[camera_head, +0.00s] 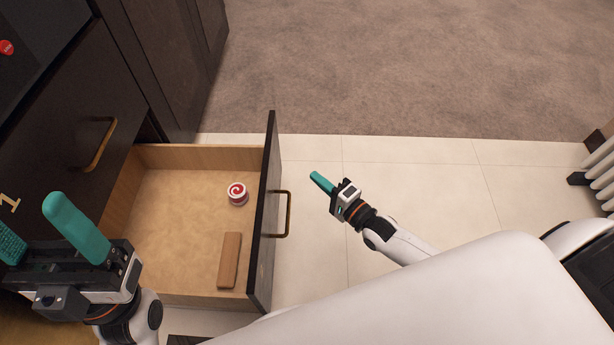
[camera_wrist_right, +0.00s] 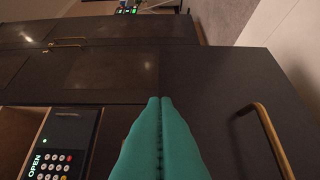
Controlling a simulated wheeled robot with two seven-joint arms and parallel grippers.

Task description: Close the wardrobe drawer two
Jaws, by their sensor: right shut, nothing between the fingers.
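A drawer with a dark front (camera_head: 271,160) and a pale wooden inside stands pulled out below the drawer marked 1. Its number is not visible. Its brass handle (camera_head: 288,214) is on the outer face. My right gripper (camera_head: 316,177) is shut and empty, to the right of the drawer front and apart from it, near the handle's upper end. In the right wrist view its teal fingers (camera_wrist_right: 160,110) lie together before dark panels, with a brass handle (camera_wrist_right: 268,140) to their right. My left gripper (camera_head: 32,222) is open, with its fingers apart, over the drawer's left side.
The drawer holds a red and white swirled round item (camera_head: 238,193) and a brown block (camera_head: 230,260). The upper drawer (camera_head: 75,120) is shut. Tiled floor (camera_head: 420,185) is free to the right. A keypad (camera_wrist_right: 50,166) shows in the wrist view.

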